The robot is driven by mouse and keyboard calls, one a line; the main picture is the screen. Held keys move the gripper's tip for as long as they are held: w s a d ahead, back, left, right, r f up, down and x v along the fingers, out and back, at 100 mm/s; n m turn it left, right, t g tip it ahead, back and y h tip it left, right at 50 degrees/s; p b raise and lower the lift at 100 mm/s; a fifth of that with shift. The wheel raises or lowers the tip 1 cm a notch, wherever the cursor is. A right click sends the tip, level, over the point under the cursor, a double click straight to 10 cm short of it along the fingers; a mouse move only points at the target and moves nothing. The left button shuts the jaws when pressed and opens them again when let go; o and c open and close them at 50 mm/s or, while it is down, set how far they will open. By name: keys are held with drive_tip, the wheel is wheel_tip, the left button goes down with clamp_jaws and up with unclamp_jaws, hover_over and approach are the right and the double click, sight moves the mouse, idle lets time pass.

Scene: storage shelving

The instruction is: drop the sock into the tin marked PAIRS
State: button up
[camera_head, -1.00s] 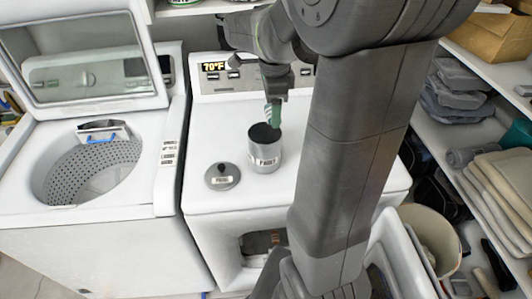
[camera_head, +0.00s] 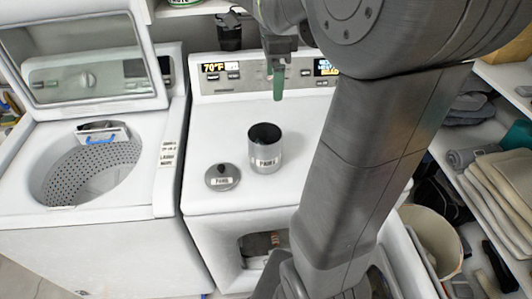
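The grey metal tin (camera_head: 265,152) stands upright and open on the white dryer top, with a white label reading roughly PAIRS. Its inside is dark, and I cannot see what lies in it. Its grey knobbed lid (camera_head: 222,177), also labelled, lies flat at the left of the tin. My gripper (camera_head: 278,88) is above and behind the tin, clear of its rim. A plain green narrow piece points down at its end. I cannot tell whether the fingers are open or shut. No sock shows clearly.
A washer (camera_head: 85,215) with its lid raised stands at the left. The dryer's control panel (camera_head: 225,75) rises behind the tin. At the right, shelves hold folded cloths (camera_head: 495,190), and a pale bin (camera_head: 436,235) stands below. My arm covers the dryer's right side.

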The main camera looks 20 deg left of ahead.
drive_tip(key=shift+r, duration=2.4)
wheel_tip(320, 180, down, 14)
drive_tip(key=p, duration=0.1)
wheel_tip(320, 180, up, 5)
drive_tip(key=p, duration=0.3)
drive_tip(key=shift+r, duration=0.15)
